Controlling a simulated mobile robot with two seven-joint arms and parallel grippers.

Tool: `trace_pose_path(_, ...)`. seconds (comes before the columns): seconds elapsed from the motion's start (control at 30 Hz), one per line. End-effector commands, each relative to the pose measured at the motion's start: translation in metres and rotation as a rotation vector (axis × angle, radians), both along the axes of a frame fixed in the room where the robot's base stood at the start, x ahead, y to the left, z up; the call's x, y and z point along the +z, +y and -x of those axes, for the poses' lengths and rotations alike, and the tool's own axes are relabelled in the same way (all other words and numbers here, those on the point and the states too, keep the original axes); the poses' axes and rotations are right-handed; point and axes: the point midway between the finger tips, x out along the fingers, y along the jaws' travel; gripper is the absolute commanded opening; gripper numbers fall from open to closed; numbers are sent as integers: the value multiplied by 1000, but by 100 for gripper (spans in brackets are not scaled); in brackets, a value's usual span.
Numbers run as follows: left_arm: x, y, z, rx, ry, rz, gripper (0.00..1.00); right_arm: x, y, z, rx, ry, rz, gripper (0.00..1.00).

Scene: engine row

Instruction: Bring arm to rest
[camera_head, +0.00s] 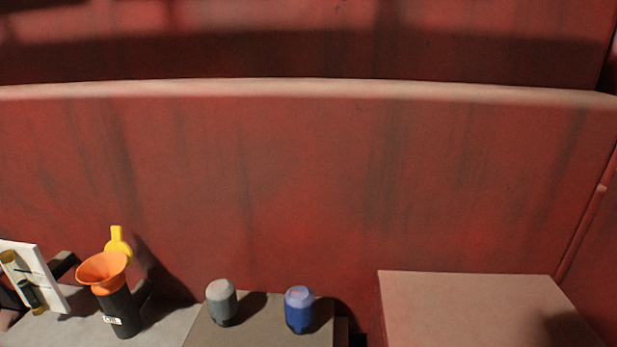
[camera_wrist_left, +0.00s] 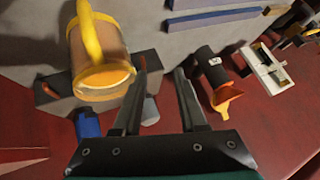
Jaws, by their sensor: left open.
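My left gripper (camera_wrist_left: 160,68) is open in the left wrist view, its two dark fingers apart with nothing held between them. A brown jug with a yellow handle and rim (camera_wrist_left: 98,50) is left of the fingers in that view; I cannot tell whether it touches the left finger. My left arm does not show in the head view. My right gripper is in neither view.
A black cylinder (camera_head: 118,312) bears an orange funnel (camera_head: 103,268). A grey canister (camera_head: 221,300) and a blue canister (camera_head: 299,308) stand to its right. A white panel (camera_head: 45,268) is at far left. A pale box (camera_head: 465,305) is at right, before a red wall (camera_head: 300,180).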

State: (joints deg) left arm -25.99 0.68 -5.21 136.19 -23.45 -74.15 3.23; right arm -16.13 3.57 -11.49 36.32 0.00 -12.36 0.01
Motion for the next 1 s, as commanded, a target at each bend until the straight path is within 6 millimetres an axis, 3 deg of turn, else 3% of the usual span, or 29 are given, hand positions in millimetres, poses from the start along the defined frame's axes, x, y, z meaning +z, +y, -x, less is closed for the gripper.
trace_pose_path(0.13,-22,-27,40,-82,162,125,42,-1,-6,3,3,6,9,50)
trace_pose_path(0.33,-36,-62,94,-204,364,267,42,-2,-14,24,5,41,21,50)
trace_pose_path(0.67,-134,-66,85,-205,409,275,42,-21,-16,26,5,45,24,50)
trace_pose_path(1.0,-276,-65,103,-206,464,275,42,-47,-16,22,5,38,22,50)
